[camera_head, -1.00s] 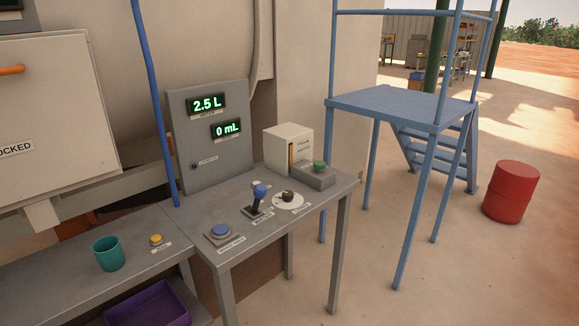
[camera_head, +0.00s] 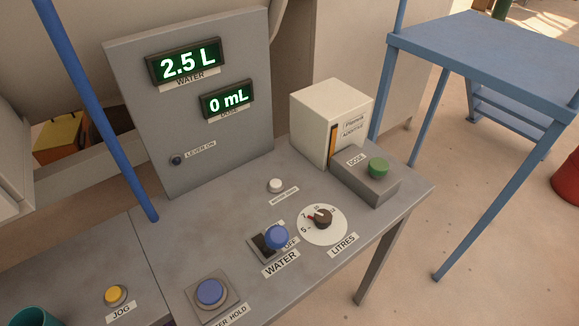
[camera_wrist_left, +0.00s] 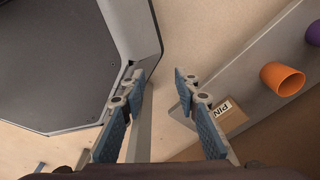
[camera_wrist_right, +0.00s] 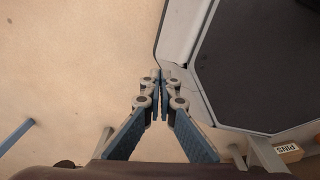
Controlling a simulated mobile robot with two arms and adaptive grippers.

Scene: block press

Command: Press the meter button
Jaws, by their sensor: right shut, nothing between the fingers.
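The grey console (camera_head: 215,235) carries several buttons, and none is plainly labelled as the meter button. A small white button (camera_head: 275,185) has a tag too small to read. A green button (camera_head: 377,167) sits on a grey box tagged DOSE. A blue button (camera_head: 210,291) at the front has a partly cut-off tag ending in HOLD. The display panel (camera_head: 160,120) reads 2.5 L for water and 0 mL for dose. My left gripper (camera_wrist_left: 159,72) is open and empty in its wrist view. My right gripper (camera_wrist_right: 160,72) is shut and empty. Neither shows in the head view.
A blue-knobbed WATER lever (camera_head: 276,237) and a LITRES dial (camera_head: 323,219) stand between the buttons. A white additive box (camera_head: 330,115) is behind. A yellow JOG button (camera_head: 116,294) is at lower left. A blue post (camera_head: 95,110) rises at the console's left.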

